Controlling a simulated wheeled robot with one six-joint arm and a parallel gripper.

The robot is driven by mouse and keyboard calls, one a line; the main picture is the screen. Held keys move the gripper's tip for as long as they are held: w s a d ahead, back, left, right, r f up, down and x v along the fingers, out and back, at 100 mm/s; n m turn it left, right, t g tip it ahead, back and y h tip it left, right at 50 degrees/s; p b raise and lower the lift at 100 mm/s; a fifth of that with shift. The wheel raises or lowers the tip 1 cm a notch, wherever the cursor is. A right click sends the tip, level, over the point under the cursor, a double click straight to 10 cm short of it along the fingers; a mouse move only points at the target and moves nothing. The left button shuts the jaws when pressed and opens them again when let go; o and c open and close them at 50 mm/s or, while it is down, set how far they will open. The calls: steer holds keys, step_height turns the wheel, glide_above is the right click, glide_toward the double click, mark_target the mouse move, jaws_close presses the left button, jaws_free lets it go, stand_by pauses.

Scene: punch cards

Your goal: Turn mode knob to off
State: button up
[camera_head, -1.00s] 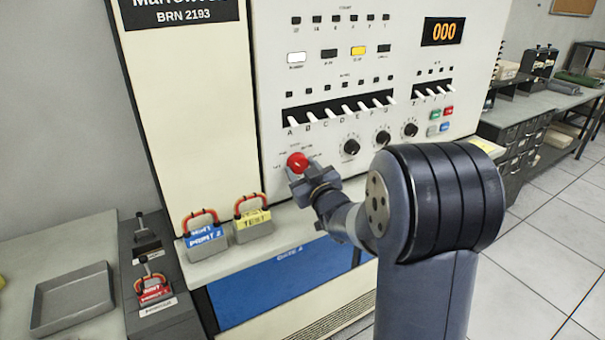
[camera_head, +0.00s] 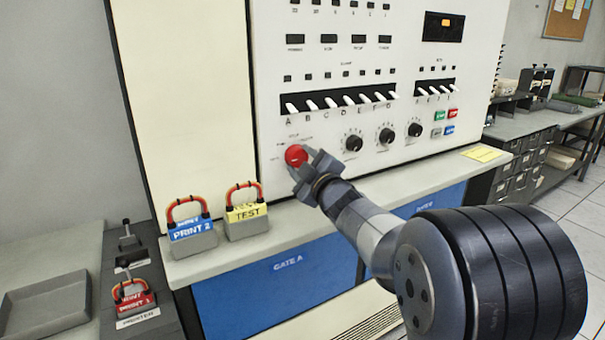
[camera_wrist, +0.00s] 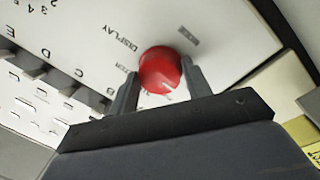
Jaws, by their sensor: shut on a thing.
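The red mode knob (camera_head: 296,155) sits at the lower left of the white control panel (camera_head: 290,70). My gripper (camera_head: 306,168) reaches it from the lower right and is shut on it. In the wrist view the red knob (camera_wrist: 160,70) sits between my two fingers (camera_wrist: 158,88), which press on its sides. Printed labels surround the knob; "DISPLAY" is readable in the wrist view, the others are blurred or partly hidden. A small pale mark shows on the knob's face in the wrist view.
Right of the knob are several black dials (camera_head: 386,136), with a row of white lever switches (camera_head: 344,104) above. Yellow TEST (camera_head: 246,212) and blue PRINT 2 (camera_head: 190,232) handled blocks stand on the ledge to the left. A grey tray (camera_head: 45,305) lies far left.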

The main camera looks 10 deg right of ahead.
steer(key=shift+n, duration=0.4)
steer(key=o, duration=1)
steer(key=v, duration=1)
steer(key=shift+s+d+b, duration=0.15)
steer(key=shift+s+b, duration=0.25)
steer(key=x, duration=1.1)
steer(key=shift+p, duration=0.3)
